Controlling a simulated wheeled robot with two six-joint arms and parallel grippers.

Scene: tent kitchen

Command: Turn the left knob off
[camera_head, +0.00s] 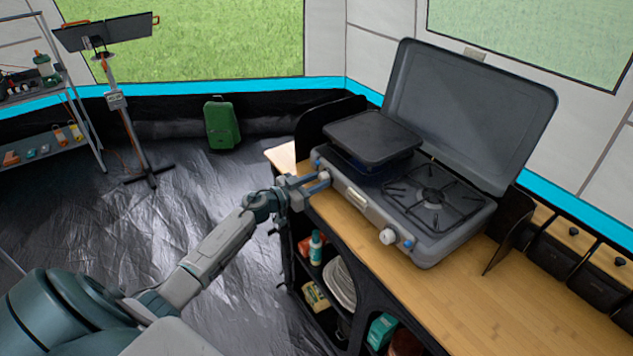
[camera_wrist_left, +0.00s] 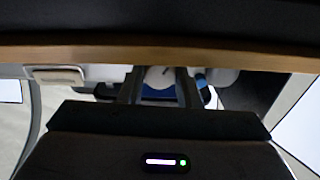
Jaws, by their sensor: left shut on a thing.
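The two-burner camping stove (camera_head: 365,208) stands on the wooden counter with its lid up. Its left knob (camera_wrist_left: 158,77) is white and shows between the fingers in the left wrist view; in the head view it is mostly hidden by the gripper. My left gripper (camera_head: 319,183) reaches the stove's front left corner, and its fingers (camera_wrist_left: 160,92) are shut on that knob. The right knob (camera_head: 388,236) is white and free on the front panel. I cannot read the left knob's angle. My right gripper is out of view.
A dark flat griddle (camera_head: 372,137) covers the left burner; the right burner's grate (camera_head: 433,196) is bare. The counter (camera_head: 480,305) is clear in front of the stove, and its edge (camera_wrist_left: 120,52) crosses the wrist view close to the fingers. Shelves with bottles (camera_head: 316,248) lie below.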

